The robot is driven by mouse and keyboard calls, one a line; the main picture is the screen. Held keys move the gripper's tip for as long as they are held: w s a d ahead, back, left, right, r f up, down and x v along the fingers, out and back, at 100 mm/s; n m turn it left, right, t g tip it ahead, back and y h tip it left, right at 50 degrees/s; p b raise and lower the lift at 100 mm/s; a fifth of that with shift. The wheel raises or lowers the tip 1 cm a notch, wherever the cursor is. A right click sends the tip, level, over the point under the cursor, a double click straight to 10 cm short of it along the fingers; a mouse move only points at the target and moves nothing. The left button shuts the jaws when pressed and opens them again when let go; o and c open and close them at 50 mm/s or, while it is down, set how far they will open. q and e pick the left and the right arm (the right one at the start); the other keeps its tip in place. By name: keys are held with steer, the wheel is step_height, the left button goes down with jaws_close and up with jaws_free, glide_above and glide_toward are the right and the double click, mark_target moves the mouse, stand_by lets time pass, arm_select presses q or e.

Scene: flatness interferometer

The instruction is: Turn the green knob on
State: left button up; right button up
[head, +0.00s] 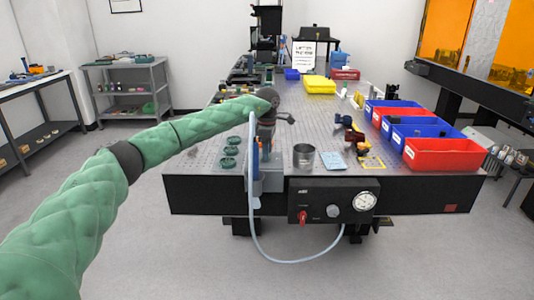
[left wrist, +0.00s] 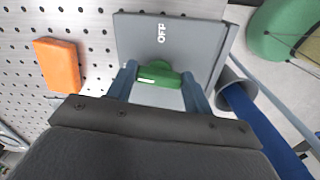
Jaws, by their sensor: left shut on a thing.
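The green knob (left wrist: 158,76) sits on the face of a grey box (left wrist: 190,40) marked OFF, seen in the left wrist view. My left gripper (left wrist: 157,82) has its two blue fingers on either side of the knob and is shut on it. In the head view, my left gripper (head: 265,146) points down over the grey box at the near edge of the perforated table (head: 225,165). The knob cannot be made out there. My right gripper is not in view.
An orange block (left wrist: 57,64) lies beside the box. A blue tool stands in a grey holder (left wrist: 233,88) on its other side. A metal cup (head: 304,157) and a gauge panel (head: 320,205) with a looping hose are close by. Red and blue bins (head: 440,155) line the right.

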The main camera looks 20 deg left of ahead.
arm_select(q)
steer(key=shift+w+r+n, duration=0.1)
steer(key=shift+n, duration=0.6)
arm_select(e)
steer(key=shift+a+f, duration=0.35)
arm_select(q)
steer(key=shift+n, duration=0.3)
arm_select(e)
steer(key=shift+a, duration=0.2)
arm_select(q)
steer(key=o, duration=1)
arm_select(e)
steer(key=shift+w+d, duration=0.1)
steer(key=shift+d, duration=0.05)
